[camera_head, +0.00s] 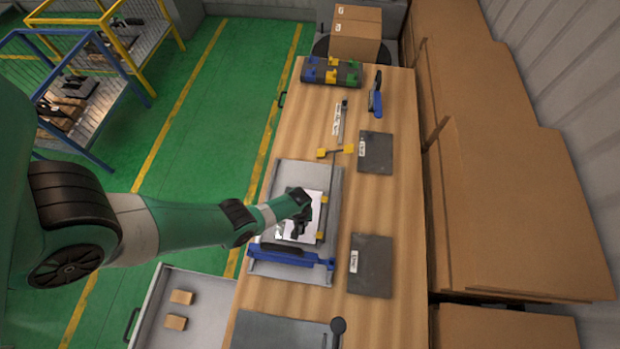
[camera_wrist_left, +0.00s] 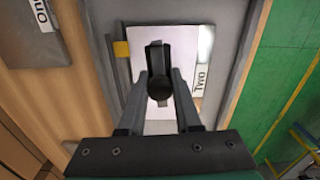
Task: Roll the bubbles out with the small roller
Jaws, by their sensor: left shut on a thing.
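My left gripper (camera_head: 300,214) is over the grey plate (camera_head: 333,185) on the bench. In the left wrist view its two fingers (camera_wrist_left: 160,95) are shut on a dark tool, apparently the small roller (camera_wrist_left: 158,60), with a round knob end towards the camera. The tool stands over a white sheet (camera_wrist_left: 155,122), which also shows in the head view (camera_head: 313,205). I cannot tell whether the tool touches the sheet. A label reading "Two" (camera_wrist_left: 200,77) lies beside the sheet. My right gripper is not in view.
Dark labelled panels (camera_head: 371,270) lie to the right. A dark knobbed tool (camera_head: 338,326) is at the near edge. Cardboard boxes (camera_head: 520,220) flank the bench.

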